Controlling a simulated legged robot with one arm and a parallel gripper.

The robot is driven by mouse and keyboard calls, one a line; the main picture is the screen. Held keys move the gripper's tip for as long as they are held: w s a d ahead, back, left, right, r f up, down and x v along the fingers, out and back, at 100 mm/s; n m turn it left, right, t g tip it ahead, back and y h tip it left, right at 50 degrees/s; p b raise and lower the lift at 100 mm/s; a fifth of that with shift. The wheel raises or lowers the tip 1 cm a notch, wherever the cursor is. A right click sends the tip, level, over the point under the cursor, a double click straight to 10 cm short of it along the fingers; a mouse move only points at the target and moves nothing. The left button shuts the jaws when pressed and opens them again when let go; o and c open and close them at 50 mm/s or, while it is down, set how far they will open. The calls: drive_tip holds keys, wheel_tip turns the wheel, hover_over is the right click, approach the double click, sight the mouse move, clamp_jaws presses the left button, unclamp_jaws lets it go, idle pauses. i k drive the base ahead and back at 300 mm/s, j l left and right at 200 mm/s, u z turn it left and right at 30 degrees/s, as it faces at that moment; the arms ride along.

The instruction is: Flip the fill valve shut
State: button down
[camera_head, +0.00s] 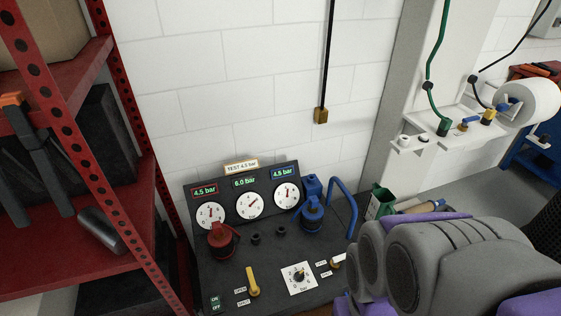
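A dark test bench (215,272) stands against the white wall. A yellow valve lever (253,281) is on its top at the front left, with small labels (241,291) beside it that seem to read OPEN and SHUT. The lever points up and away in the picture. A second small lever (337,262), tan and pale, has similar labels at the right, close to my arm. I cannot tell from the labels which lever is the fill valve. My grey and purple arm fills the lower right; my gripper is not in view.
A red coupling (221,240), a blue coupling (312,213) and a white dial with a knob (299,278) sit around the levers. Gauges on the back panel (248,205) read 4.5, 6.0 and 4.5 bar. A red shelf rack (70,185) stands close at left.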

sight(254, 286)
drive_tip(key=u, duration=0.45)
drive_tip(key=i+l+u, duration=0.1)
drive_tip(key=u, duration=0.35)
drive_tip(key=i+l+u, duration=0.1)
drive_tip(key=u, duration=0.3)
drive_tip(key=l+u, duration=0.1)
drive_tip(key=u, duration=0.35)
drive_tip(key=l+u, duration=0.1)
drive_tip(key=u, duration=0.35)
drive_tip(key=i+l, duration=0.05)
